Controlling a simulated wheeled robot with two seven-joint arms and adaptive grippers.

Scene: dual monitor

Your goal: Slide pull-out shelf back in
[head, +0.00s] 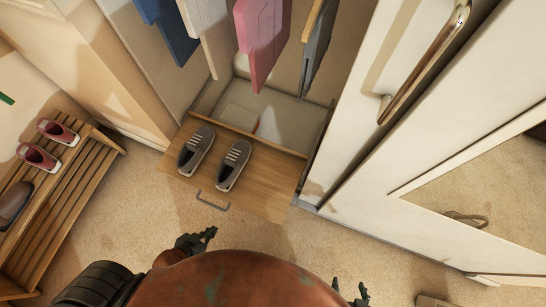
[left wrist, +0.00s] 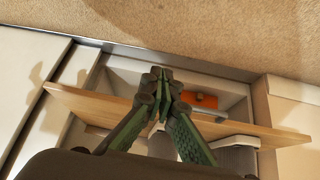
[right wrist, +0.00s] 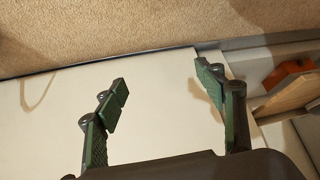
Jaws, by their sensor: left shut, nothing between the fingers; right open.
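The wooden pull-out shelf (head: 265,200) extends out of the wardrobe, low over the carpet, with a small metal handle (head: 212,202) on its front part. A pair of grey shoes (head: 215,157) rests on it. The shelf also shows as a wooden board (left wrist: 75,100) in the left wrist view, behind my fingers. My left gripper (head: 209,235) is shut and empty, just in front of the handle and apart from it in the head view.
The white wardrobe door (head: 400,110) with a long metal handle (head: 428,62) stands right of the shelf. Clothes (head: 263,40) hang above. A wooden shoe rack (head: 62,195) with several shoes is at the left. Carpet (head: 285,238) in front of the shelf is clear.

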